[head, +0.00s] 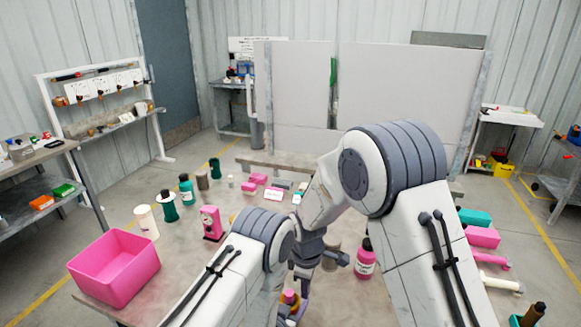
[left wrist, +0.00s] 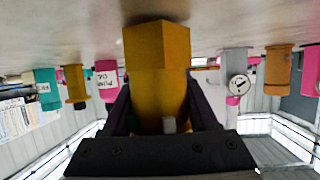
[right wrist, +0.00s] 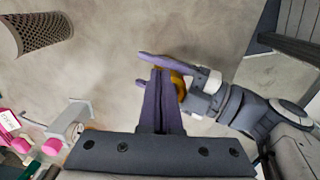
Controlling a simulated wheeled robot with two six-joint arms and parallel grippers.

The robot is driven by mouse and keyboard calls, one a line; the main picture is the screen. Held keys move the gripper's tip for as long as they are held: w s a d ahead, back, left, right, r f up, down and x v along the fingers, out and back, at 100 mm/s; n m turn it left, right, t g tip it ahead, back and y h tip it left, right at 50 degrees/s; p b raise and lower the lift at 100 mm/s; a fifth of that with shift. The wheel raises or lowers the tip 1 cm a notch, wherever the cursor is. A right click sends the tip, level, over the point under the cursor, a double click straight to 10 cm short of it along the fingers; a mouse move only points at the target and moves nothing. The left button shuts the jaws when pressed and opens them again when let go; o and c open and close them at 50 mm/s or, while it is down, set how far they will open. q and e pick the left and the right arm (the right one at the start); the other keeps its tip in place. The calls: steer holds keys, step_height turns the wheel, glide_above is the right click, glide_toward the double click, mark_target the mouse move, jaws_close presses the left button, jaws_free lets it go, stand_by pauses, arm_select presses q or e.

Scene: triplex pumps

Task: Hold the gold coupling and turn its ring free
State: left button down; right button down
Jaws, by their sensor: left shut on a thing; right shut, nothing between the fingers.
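The gold coupling (left wrist: 158,48) fills the middle of the left wrist view, with a squared block-like end facing away from the camera. My left gripper (left wrist: 162,95) is shut on it, a dark finger on each side. In the right wrist view a small part of the gold coupling (right wrist: 179,84) shows between the left gripper's purple fingers. My right gripper (right wrist: 158,75) is shut and empty, its tips overlapping the coupling in that view; I cannot tell whether they touch. The ring cannot be made out. In the head view my arms largely hide the coupling.
A pink bin (head: 115,268) stands at the table's left front. A pink bottle (head: 365,260) stands right of the right gripper. Several bottles and pink parts stand along the back and left. A perforated cylinder (right wrist: 42,32) lies at the upper left of the right wrist view.

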steer(key=shift+f, duration=1.2)
